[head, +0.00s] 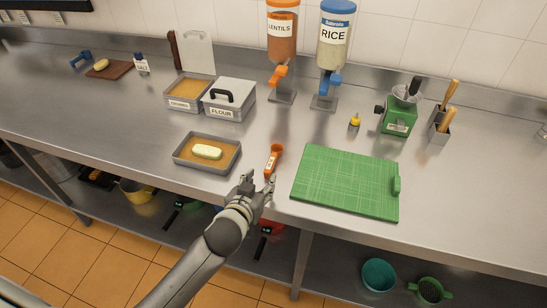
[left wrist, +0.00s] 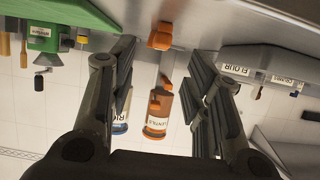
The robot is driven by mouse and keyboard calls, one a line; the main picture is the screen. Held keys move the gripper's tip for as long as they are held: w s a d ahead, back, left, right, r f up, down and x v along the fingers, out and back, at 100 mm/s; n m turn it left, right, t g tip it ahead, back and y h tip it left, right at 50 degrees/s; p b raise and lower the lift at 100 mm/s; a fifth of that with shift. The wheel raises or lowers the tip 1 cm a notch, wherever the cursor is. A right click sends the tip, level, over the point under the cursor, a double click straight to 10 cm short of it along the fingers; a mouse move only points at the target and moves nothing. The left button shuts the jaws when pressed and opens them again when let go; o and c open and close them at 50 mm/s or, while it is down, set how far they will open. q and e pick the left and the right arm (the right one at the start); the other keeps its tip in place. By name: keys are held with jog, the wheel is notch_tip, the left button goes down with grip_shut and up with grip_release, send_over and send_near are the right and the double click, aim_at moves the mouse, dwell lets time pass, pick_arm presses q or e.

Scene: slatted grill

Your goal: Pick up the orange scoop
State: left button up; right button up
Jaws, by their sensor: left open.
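The orange scoop (head: 272,162) lies on the steel counter, between the crumb tray and the green cutting board, with its handle toward the front edge. It carries a small white label. My left gripper (head: 257,185) is open and empty at the counter's front edge, close to the handle end. In the left wrist view, which is upside down, the scoop (left wrist: 161,37) shows beyond the open fingers, centred between them. I see no contact between fingers and scoop. My right gripper is not in view.
The metal tray (head: 180,160) with a pale piece of food sits left of the scoop. The green cutting board (head: 345,182) lies to its right. Behind stand the lentils dispenser (head: 282,40), the rice dispenser (head: 335,45) and the flour box (head: 232,98). Counter behind the scoop is clear.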

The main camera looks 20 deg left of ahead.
aim_at(267, 171)
pick_arm(q)
jog(key=shift+w+f, duration=0.2)
jog(key=shift+w, duration=0.45)
jog(key=p+x, duration=0.1)
jog(key=x, duration=0.2)
jog(key=shift+w+a+f, duration=0.1)
jog(key=shift+w, duration=0.1)
jog(key=shift+w+f+p, duration=0.35)
jog(key=shift+w, duration=0.3)
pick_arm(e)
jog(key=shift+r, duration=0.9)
pick_arm(q)
jog(key=shift+c, duration=0.4)
grip_shut()
